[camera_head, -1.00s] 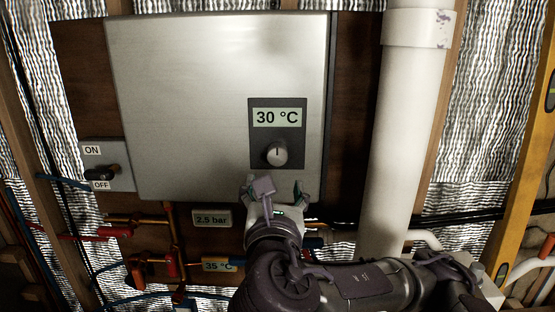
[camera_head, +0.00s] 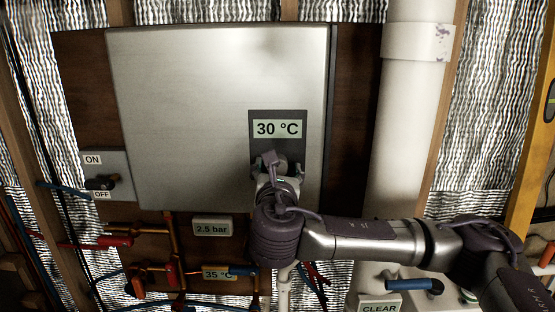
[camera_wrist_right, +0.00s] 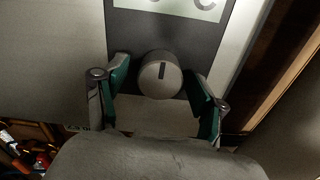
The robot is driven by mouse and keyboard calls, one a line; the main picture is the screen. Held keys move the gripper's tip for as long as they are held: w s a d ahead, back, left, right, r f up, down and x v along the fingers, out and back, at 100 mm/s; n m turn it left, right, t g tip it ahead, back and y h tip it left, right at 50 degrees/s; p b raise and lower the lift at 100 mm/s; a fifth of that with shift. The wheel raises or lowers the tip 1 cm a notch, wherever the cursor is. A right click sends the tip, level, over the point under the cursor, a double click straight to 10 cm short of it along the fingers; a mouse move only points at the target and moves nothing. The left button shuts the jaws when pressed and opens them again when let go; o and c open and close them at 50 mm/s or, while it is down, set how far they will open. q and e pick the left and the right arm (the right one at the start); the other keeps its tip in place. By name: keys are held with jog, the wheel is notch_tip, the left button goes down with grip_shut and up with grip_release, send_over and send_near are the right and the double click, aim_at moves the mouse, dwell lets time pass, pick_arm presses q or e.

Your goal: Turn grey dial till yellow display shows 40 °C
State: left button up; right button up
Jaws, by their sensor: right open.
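The yellowish display (camera_head: 277,129) on the heater's dark panel reads 30 °C. The grey dial (camera_wrist_right: 160,75) sits below it and shows a dark pointer mark standing nearly upright in the right wrist view. In the head view the dial (camera_head: 293,168) is largely hidden behind my gripper. My right gripper (camera_head: 278,168) is in front of the dial. Its open fingers stand to the left and right of the dial in the right wrist view (camera_wrist_right: 160,92), with a gap on each side. My left gripper is not in view.
The large metal heater box (camera_head: 200,110) is on a brown board. An ON/OFF switch (camera_head: 100,183) is at left, with a 2.5 bar display (camera_head: 212,228) and a 35 °C display (camera_head: 218,273) below. A thick white pipe (camera_head: 403,130) stands at right.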

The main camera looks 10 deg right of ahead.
jog(key=shift+w, duration=0.25)
jog(key=c, duration=1.1)
jog(key=m+b, duration=0.1)
jog(key=b, duration=0.1)
jog(key=m+b, duration=0.2)
jog(key=shift+f+m, duration=0.3)
jog(key=shift+f, duration=0.05)
jog(key=shift+c, duration=0.2)
jog(key=shift+r+m+b, duration=0.15)
jog(key=shift+m+b, duration=0.25)
jog(key=shift+b, duration=0.05)
jog(key=shift+r+m, duration=0.15)
jog(key=shift+m, duration=0.15)
